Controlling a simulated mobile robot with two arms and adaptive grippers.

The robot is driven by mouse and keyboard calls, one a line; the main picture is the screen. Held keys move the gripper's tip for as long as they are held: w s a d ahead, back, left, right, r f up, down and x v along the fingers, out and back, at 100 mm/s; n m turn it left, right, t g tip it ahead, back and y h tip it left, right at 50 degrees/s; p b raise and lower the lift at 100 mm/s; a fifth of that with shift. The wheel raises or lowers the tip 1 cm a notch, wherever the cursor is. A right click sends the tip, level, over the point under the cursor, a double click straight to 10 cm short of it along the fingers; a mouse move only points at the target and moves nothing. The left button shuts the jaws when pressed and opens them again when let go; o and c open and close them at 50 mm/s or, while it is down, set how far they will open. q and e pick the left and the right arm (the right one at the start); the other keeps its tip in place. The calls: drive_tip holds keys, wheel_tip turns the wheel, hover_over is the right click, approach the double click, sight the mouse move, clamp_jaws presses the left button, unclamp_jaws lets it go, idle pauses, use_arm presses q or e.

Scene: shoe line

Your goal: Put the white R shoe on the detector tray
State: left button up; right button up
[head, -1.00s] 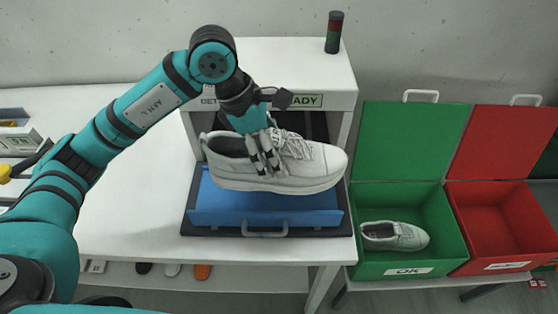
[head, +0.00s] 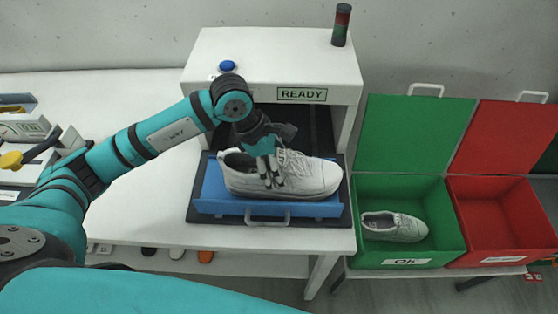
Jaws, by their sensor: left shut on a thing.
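A white shoe (head: 312,178) with laces is in the head view, over the blue detector tray (head: 215,200), its toe pointing right. My left gripper (head: 270,180) is shut on the shoe's side near the laces. The shoe sits at or just above the tray; I cannot tell whether its sole touches. Any R mark on it is not visible. The tray is pulled out in front of the white detector (head: 215,62), whose sign reads READY. My right gripper is not in view.
A green OK bin (head: 435,207) with its lid open holds another white shoe (head: 394,227). An open red bin (head: 487,220) beside it looks empty. A blue button (head: 227,66) and a signal lamp (head: 341,25) are on the detector. The white table (head: 130,215) is clear left of the tray.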

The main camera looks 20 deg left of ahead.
use_arm(q)
drive_tip(key=shift+f, duration=0.15)
drive_tip(key=o, duration=1.4)
drive_tip(key=shift+o, duration=0.2)
drive_tip(key=shift+r, duration=0.25)
drive_tip(key=shift+a+r, duration=0.15)
drive_tip(key=shift+r, duration=0.1)
drive_tip(key=b+v, duration=0.3)
drive_tip(key=v, duration=0.8)
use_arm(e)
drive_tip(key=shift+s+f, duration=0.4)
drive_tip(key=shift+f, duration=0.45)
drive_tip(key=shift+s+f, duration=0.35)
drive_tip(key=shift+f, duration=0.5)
use_arm(q)
drive_tip(key=shift+s+a+r, duration=0.1)
drive_tip(key=shift+r, duration=0.05)
